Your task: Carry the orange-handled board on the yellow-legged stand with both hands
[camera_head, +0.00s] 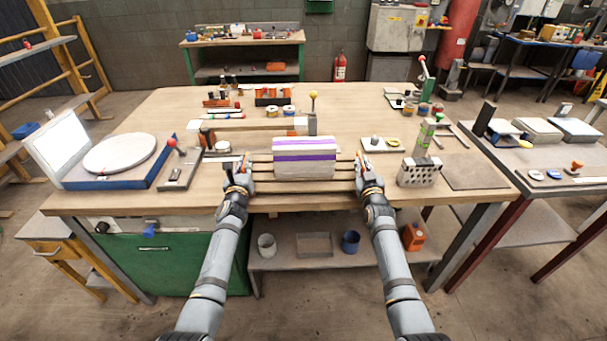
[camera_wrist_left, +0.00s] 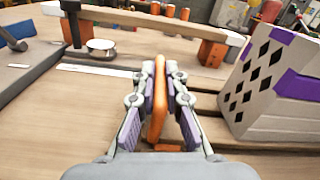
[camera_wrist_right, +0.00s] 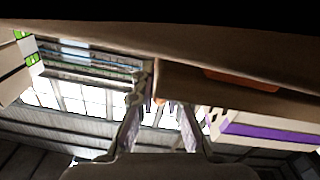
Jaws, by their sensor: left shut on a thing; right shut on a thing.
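The slatted wooden board (camera_head: 346,176) lies at the front of the workbench. A white and purple hollow brick (camera_head: 304,157) sits on it. My left gripper (camera_head: 240,172) is at the board's left end. In the left wrist view its fingers (camera_wrist_left: 160,95) are closed around an upright orange handle (camera_wrist_left: 160,112). My right gripper (camera_head: 367,170) is at the board's right end. The right wrist view looks upward past the board's dark underside (camera_wrist_right: 200,92); an orange part (camera_wrist_right: 240,79) shows there. The right fingers (camera_wrist_right: 160,110) are closed at its end, their grip partly hidden.
A turntable (camera_head: 119,153) and a small lever device (camera_head: 182,164) stand to the left. A perforated block (camera_head: 418,171) and a grey mat (camera_head: 474,172) are at the right. A plank on orange blocks (camera_wrist_left: 140,19) lies behind. A yellow-legged side table (camera_head: 62,254) stands lower left.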

